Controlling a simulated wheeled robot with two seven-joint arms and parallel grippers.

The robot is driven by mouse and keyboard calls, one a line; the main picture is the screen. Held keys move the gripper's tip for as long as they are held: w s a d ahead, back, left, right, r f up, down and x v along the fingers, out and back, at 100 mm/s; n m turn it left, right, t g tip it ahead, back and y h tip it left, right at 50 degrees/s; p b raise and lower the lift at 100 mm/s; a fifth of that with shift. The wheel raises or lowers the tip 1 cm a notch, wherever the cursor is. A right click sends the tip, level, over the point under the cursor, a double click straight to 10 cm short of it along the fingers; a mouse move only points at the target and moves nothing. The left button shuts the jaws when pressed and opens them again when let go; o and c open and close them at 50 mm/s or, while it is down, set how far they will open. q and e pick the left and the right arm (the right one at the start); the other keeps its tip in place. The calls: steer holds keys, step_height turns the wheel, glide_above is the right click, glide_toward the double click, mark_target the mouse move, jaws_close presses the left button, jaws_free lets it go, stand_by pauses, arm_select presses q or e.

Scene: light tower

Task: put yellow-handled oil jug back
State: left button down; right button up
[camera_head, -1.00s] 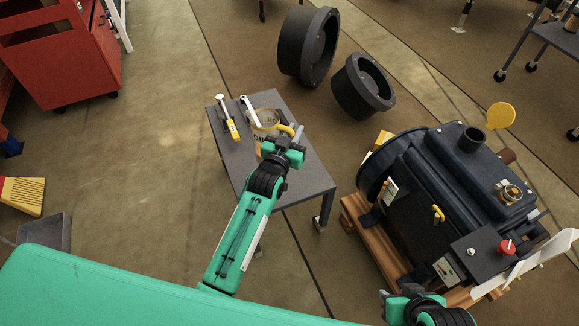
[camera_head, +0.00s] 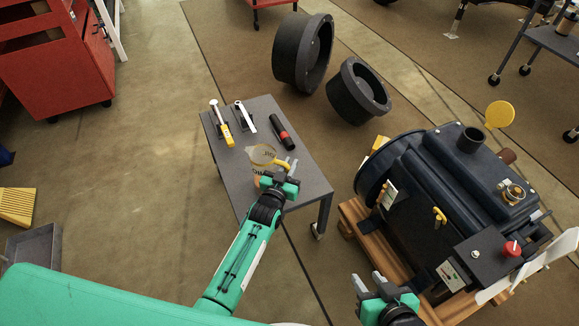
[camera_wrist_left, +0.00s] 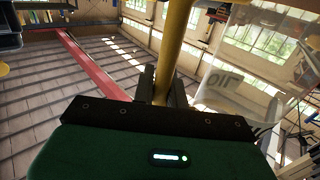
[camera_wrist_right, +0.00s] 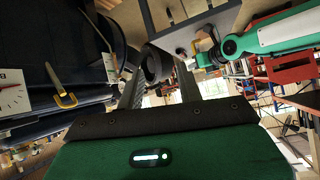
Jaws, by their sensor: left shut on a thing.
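The oil jug (camera_head: 262,154) is a clear vessel with a yellow handle, over the near-left part of the grey table in the head view. I cannot tell whether its base touches the table. My left gripper (camera_head: 284,169) is shut on the yellow handle. In the left wrist view the handle (camera_wrist_left: 176,45) stands between the fingers (camera_wrist_left: 163,85), and the clear jug body with its printed oil label (camera_wrist_left: 222,82) is at the right. My right gripper (camera_head: 369,281) is open and empty, low beside the engine; its spread fingers also show in the right wrist view (camera_wrist_right: 160,90).
The grey table (camera_head: 305,176) holds a yellow-handled tool (camera_head: 226,132), a white-and-grey tool (camera_head: 246,116) and a red-and-black cylinder (camera_head: 283,134). The dark engine (camera_head: 420,195) on a wooden pallet stands right of it. Two black rings (camera_head: 303,52) lie on the floor behind.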

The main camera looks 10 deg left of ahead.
arm_select(q)
steer(key=shift+r, duration=0.1)
steer(key=c, duration=1.4)
jaws_free()
arm_select(e)
steer(key=shift+a, duration=0.1)
